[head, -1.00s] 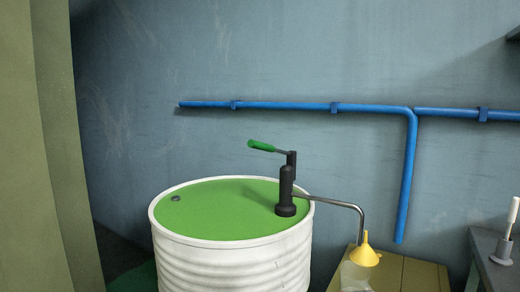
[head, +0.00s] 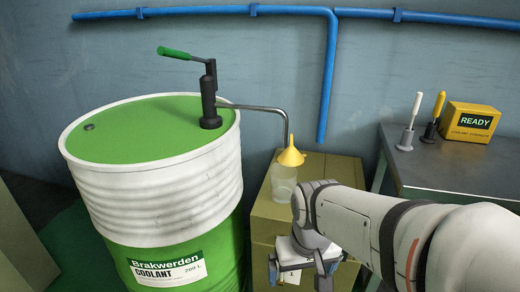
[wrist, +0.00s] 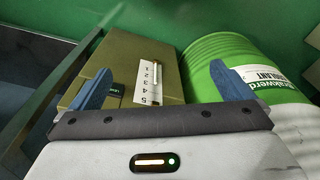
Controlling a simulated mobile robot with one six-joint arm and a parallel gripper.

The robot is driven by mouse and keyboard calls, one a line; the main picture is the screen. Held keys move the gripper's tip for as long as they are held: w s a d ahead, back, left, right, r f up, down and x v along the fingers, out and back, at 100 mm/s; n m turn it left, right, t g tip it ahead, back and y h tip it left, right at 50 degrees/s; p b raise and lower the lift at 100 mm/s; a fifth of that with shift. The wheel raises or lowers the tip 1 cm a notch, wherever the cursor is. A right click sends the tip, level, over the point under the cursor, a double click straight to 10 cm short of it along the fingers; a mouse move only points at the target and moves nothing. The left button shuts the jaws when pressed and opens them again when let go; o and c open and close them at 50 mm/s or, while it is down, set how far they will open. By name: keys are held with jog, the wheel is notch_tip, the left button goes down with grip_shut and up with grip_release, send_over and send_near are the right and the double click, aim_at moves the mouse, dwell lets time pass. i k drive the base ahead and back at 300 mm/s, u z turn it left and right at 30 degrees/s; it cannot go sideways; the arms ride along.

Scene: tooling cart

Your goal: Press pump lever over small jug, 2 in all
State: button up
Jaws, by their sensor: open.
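The pump (head: 210,102) is black and stands on the green lid of the drum (head: 175,200). Its lever has a green grip (head: 174,53) that sticks out to the left, raised and nearly level. A bent grey spout (head: 262,108) runs right and down to a yellow funnel (head: 290,155) in the small translucent jug (head: 284,182). The jug stands on an olive box (head: 268,209). My gripper (head: 302,268) is open and empty, low in front of the box, well below and right of the lever. In the wrist view my gripper (wrist: 158,73) has its fingers wide apart.
Blue pipes (head: 328,80) run along the wall. The wrist view shows a numbered strip (wrist: 154,75) on the box.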

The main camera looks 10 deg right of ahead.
aim_at(161, 51)
jog(key=z, duration=0.15)
jog(key=k, duration=1.3)
jog(key=u, duration=0.55)
jog(key=i, duration=2.05)
jog(key=z, duration=0.55)
